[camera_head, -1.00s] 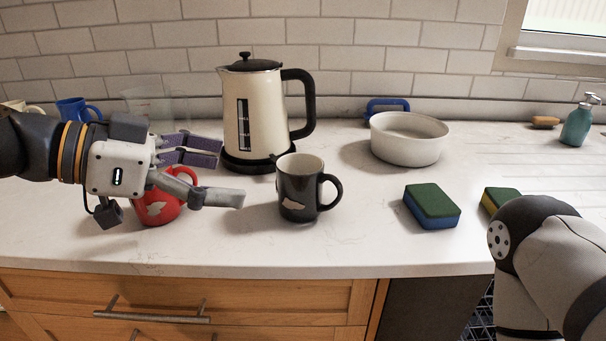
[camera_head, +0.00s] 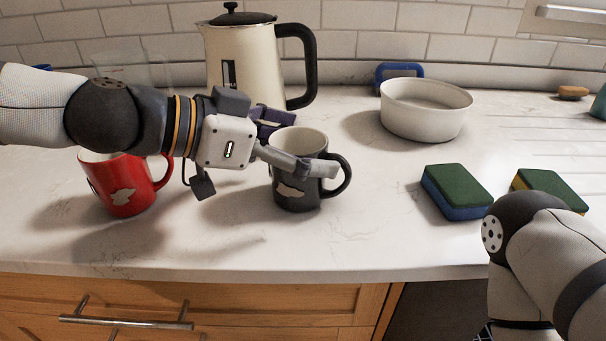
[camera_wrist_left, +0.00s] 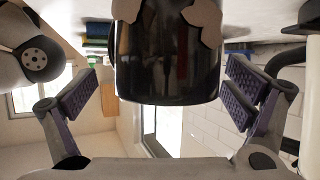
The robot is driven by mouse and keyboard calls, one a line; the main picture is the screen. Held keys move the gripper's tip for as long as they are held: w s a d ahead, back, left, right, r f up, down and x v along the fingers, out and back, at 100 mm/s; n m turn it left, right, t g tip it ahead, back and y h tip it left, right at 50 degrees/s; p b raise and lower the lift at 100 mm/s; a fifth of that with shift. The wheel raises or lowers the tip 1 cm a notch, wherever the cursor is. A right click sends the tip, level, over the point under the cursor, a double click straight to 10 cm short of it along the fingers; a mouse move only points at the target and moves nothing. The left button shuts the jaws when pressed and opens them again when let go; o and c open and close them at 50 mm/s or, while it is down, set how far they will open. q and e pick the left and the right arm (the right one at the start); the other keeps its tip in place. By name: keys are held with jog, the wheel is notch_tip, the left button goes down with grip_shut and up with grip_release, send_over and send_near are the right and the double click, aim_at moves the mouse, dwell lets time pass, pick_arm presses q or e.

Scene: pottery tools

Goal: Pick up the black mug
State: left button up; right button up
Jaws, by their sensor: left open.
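The black mug (camera_head: 296,190) stands upright on the counter in the middle of the head view, its handle to the right and a pale patch on its side. In the left wrist view the black mug (camera_wrist_left: 166,60) fills the upper middle. My left gripper (camera_head: 297,144) reaches in from the left, one finger in front of the mug and the other behind it. In the left wrist view my left gripper (camera_wrist_left: 158,95) is open, with a gap between each finger pad and the mug. My right gripper is out of view.
A red mug (camera_head: 122,190) stands under my left arm. A cream kettle (camera_head: 240,65) is close behind the black mug. A white bowl (camera_head: 425,115), a green-blue sponge (camera_head: 457,190) and another sponge (camera_head: 548,186) lie right. Counter in front of the mug is clear.

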pick_arm(q)
jog(key=shift+r, duration=0.1)
jog(key=c, duration=2.2)
jog(key=shift+o, duration=0.2)
jog(key=shift+r, duration=0.1)
